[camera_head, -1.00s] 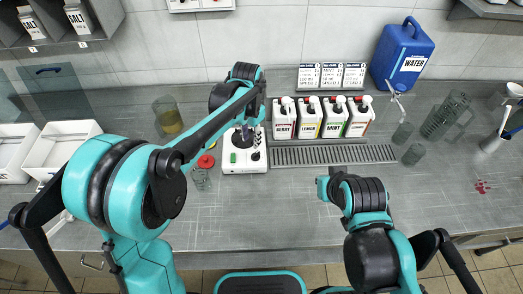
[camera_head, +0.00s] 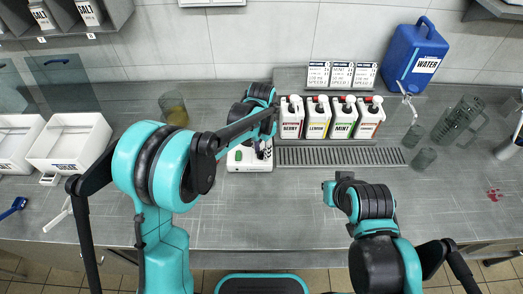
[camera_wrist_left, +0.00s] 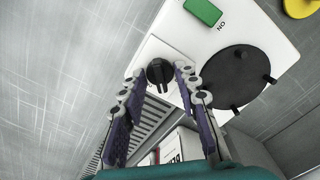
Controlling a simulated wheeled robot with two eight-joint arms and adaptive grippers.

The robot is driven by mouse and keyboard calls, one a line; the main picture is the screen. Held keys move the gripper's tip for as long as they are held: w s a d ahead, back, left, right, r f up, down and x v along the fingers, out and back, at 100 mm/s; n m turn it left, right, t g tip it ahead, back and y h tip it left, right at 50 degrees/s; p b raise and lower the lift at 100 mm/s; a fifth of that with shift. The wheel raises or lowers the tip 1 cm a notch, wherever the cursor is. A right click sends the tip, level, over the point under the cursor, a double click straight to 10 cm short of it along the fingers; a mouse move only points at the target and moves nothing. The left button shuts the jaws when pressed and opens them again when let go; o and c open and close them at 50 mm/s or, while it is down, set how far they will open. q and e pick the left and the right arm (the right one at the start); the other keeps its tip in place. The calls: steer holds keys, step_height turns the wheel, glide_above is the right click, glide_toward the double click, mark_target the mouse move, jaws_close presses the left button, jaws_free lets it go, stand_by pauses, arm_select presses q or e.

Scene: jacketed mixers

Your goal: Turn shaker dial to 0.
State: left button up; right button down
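The shaker (camera_head: 236,163) is a white box on the counter, partly hidden by my left arm in the head view. In the left wrist view its white top (camera_wrist_left: 184,40) carries a green switch (camera_wrist_left: 203,12) with "ON" beside it, a round black platform (camera_wrist_left: 237,82) and a black dial (camera_wrist_left: 160,73) with a ridged grip. My left gripper (camera_wrist_left: 157,76) is open, with its fingertips on either side of the dial; I cannot tell whether they touch it. In the head view the left gripper (camera_head: 262,150) is over the shaker.
Several bottles (camera_head: 318,118) stand right of the shaker, behind a drain grille (camera_head: 340,156). A blue water jug (camera_head: 415,55) and glass vessels (camera_head: 424,158) are farther right. White bins (camera_head: 69,138) stand at left. The counter in front of the grille is mostly clear.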

arm_select(q)
jaws_close()
steer(key=shift+n, duration=0.4)
steer(key=n, duration=0.3)
steer(key=shift+n, duration=0.3)
steer(key=shift+n+p, duration=0.45)
steer(key=shift+n, duration=1.75)
jaws_free()
